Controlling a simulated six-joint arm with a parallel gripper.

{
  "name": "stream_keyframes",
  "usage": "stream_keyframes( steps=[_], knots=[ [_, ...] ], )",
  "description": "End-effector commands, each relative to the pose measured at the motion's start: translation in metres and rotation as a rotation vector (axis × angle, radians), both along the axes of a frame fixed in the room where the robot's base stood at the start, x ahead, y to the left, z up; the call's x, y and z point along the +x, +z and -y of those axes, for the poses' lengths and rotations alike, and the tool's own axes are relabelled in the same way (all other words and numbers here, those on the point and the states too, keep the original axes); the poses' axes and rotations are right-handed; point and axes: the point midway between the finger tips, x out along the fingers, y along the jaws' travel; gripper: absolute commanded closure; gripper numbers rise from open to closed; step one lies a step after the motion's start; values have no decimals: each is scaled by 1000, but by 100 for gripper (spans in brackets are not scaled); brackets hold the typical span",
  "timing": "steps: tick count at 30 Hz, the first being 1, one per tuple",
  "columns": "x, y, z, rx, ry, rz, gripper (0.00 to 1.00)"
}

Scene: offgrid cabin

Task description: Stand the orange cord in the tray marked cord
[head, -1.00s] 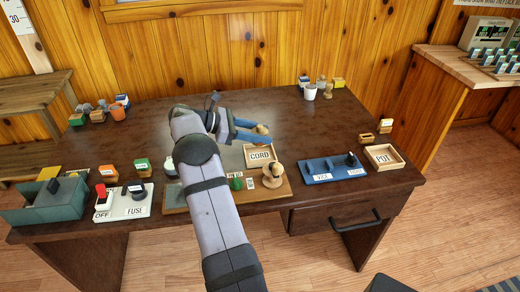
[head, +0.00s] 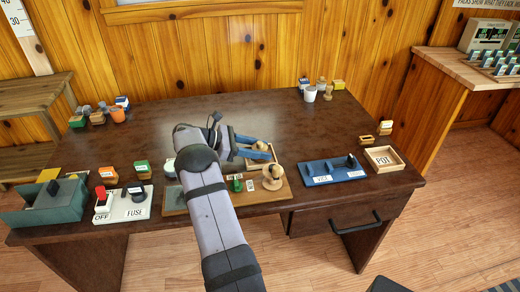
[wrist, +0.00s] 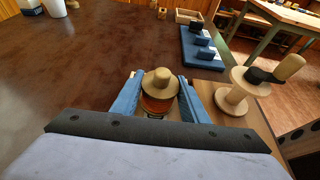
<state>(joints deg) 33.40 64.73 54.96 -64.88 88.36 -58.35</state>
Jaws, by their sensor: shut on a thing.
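My gripper (wrist: 160,97) is shut on the orange cord (wrist: 157,104), an orange spool with a tan wooden flange and knob on top, held upright between two blue fingers.
A blue rack (head: 333,171) and the POT tray (head: 384,158) lie further right. The table's back middle (head: 220,105) is clear.

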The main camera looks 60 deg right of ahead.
Motion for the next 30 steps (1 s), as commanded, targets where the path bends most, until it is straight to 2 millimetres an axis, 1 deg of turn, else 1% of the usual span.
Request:
stream_keyframes(
  steps=[5, 6, 7, 16, 20, 25, 30],
  knots=[
    [0, -3, 0, 0, 0, 0, 82],
    [0, -4, 0, 0, 0, 0, 57],
    [0, -3, 0, 0, 0, 0, 52],
    [0, -3, 0, 0, 0, 0, 52],
    [0, 2, 0, -1, 0, 1, 52],
    [13, 7, -12, -1, 2, 2, 52],
    [33, 18, -32, -2, 4, 3, 52]
  ],
)
